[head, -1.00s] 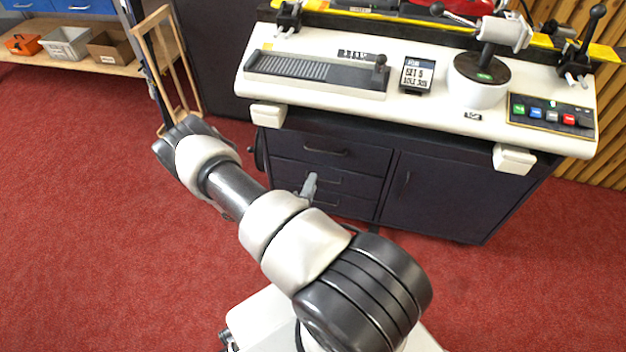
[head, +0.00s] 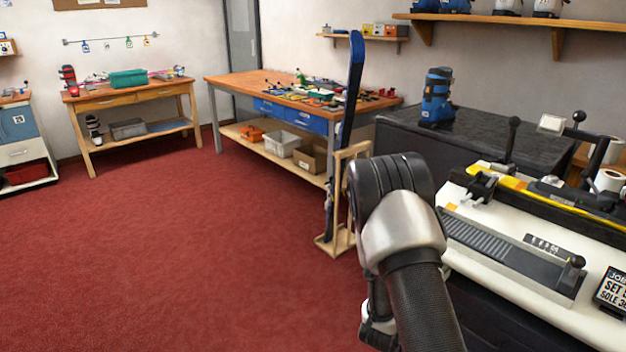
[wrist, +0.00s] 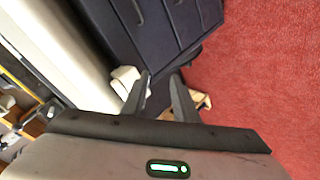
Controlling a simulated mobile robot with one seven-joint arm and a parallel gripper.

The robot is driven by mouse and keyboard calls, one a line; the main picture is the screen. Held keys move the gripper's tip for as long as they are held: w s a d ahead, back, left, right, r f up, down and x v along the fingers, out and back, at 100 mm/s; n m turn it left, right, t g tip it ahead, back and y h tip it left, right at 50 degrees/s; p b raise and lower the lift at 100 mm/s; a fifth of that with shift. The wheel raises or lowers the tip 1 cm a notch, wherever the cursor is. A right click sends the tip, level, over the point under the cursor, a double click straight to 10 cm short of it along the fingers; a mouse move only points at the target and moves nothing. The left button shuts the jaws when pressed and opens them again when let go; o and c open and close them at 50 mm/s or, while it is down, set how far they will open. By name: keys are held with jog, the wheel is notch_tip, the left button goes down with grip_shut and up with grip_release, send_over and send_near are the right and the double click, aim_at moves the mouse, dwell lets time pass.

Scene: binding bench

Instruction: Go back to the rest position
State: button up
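My gripper (wrist: 161,78) shows in the wrist view with its two dark fingers apart and nothing between them. It points down past the side of the binding bench, whose dark drawer front (wrist: 150,35) and white top edge (wrist: 65,45) are at the left. In the head view my arm stands at the lower right in front of the bench's white top (head: 530,300), and I cannot make out the fingers there.
A wooden stand (head: 335,240) holding a blue-tipped ski (head: 352,80) is just beyond my arm. A blue boot (head: 437,97) stands on a dark counter (head: 480,130). A workbench (head: 240,82) is at the back. The red floor (head: 180,250) at left is clear.

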jog(key=s+a+r+m+y, duration=0.15)
jog(key=a+r, duration=0.25)
jog(key=r, duration=0.4)
jog(key=s+a+r+y, duration=0.1)
jog(key=a+r+y, duration=0.2)
jog(key=a+r, duration=0.35)
jog(key=s+a+r+y, duration=0.1)
jog(key=a+r+y, duration=0.2)
jog(key=r, duration=0.7)
jog(key=s+r+g, duration=0.1)
jog(key=s+r, duration=0.3)
jog(key=s, duration=0.4)
jog(key=s+r+g+p, duration=0.1)
jog(key=s+r, duration=0.3)
jog(key=s, duration=0.4)
jog(key=s+r+g, duration=0.1)
jog(key=s+r, duration=0.4)
jog(key=s, duration=0.3)
notch_tip(320, 180, up, 23)
jog(key=p, duration=2.3)
jog(key=shift+w+d+f+m+h, duration=0.15)
jog(key=shift+w+d+m+h, duration=0.1)
jog(key=shift+d+m+h, duration=0.15)
